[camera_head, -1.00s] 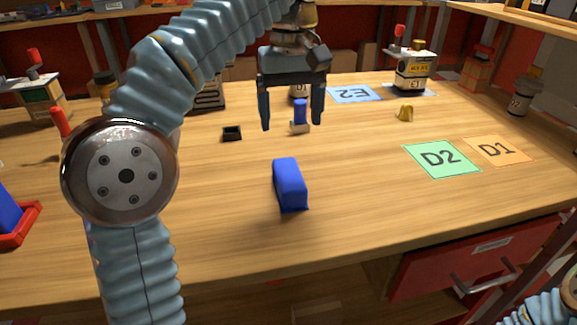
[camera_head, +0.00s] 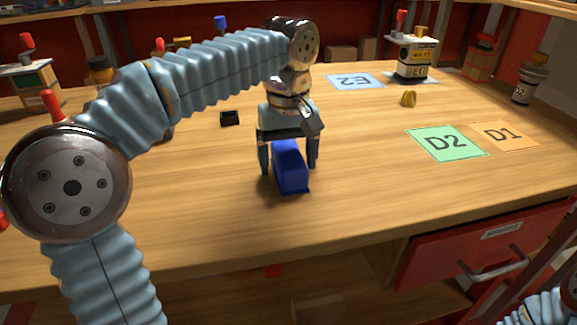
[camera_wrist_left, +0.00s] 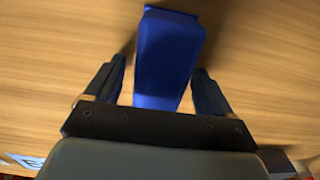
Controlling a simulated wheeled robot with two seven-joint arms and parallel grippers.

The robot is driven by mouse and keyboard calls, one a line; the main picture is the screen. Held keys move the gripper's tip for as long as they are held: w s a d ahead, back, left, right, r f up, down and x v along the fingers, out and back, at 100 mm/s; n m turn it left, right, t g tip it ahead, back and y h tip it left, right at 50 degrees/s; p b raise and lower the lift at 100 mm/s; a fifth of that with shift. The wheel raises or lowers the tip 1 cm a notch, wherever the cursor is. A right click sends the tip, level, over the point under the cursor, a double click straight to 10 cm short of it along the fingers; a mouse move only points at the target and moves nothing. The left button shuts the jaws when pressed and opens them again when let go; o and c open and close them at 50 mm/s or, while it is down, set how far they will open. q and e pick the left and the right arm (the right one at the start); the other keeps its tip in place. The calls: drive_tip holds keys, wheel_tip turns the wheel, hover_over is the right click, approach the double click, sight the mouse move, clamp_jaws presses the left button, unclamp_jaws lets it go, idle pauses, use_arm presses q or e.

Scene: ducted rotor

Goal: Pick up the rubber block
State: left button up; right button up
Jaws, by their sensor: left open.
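The rubber block is a blue, rounded block (camera_head: 291,172) standing on the wooden table near its front middle. My left gripper (camera_head: 289,168) is open, with one finger on each side of the block in the head view. In the left wrist view the block (camera_wrist_left: 168,60) lies between the two fingers of the left gripper (camera_wrist_left: 163,85), with a visible gap on each side. Contact with the block does not show. The upper rear of the block is hidden by the gripper in the head view. My right gripper is not seen; only a bit of my right arm shows at the lower right corner.
A green D2 mat (camera_head: 446,144) and an orange D1 mat (camera_head: 503,135) lie at the right. A blue E2 mat (camera_head: 354,81) lies farther back. A small black holder (camera_head: 229,118) and a yellow piece (camera_head: 408,98) stand on the table. The front right is clear.

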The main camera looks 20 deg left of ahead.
use_arm(q)
drive_tip(key=shift+c, duration=0.3)
drive_tip(key=shift+r, duration=0.1)
drive_tip(key=c, duration=1.2)
